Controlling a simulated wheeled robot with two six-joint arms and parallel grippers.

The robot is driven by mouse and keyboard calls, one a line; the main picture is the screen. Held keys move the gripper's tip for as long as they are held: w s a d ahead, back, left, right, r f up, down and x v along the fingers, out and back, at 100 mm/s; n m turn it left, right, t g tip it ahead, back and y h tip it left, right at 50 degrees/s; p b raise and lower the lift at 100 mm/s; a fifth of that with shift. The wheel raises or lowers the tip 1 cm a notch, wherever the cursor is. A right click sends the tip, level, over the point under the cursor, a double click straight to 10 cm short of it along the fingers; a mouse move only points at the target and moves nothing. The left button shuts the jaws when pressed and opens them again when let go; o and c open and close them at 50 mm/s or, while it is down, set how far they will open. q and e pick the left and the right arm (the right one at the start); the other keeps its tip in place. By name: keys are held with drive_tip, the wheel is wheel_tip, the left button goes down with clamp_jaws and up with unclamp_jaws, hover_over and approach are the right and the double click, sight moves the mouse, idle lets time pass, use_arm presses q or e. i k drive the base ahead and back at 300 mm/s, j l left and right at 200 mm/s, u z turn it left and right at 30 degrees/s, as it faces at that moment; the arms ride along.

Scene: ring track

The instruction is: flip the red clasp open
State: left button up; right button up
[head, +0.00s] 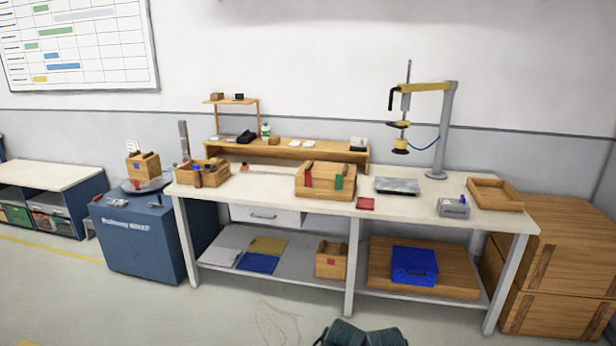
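A wooden box (322,192) stands on the workbench, near the middle of its front edge. On its front face are a red clasp (308,180) at the left and a green clasp (338,181) at the right. Both are small from here, and I cannot tell whether the red one is shut or open. Neither of my grippers shows in the head view.
The workbench (270,190) also holds a wooden tote (203,176), a red tray (366,204), a grey plate (397,186), a grey device (453,208) and a wooden tray (495,194). A blue cabinet (140,238) stands left. Floor in front is mostly clear.

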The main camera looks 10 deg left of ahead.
sight(307, 175)
drive_tip(key=i+j, duration=0.15)
drive_tip(key=i, duration=0.6)
drive_tip(key=i+j, duration=0.2)
drive_tip(key=i, duration=0.55)
drive_tip(key=i+j, duration=0.15)
drive_tip(key=i, duration=0.6)
drive_tip(key=i+j, duration=0.2)
drive_tip(key=i, duration=0.55)
drive_tip(key=j+u, duration=0.05)
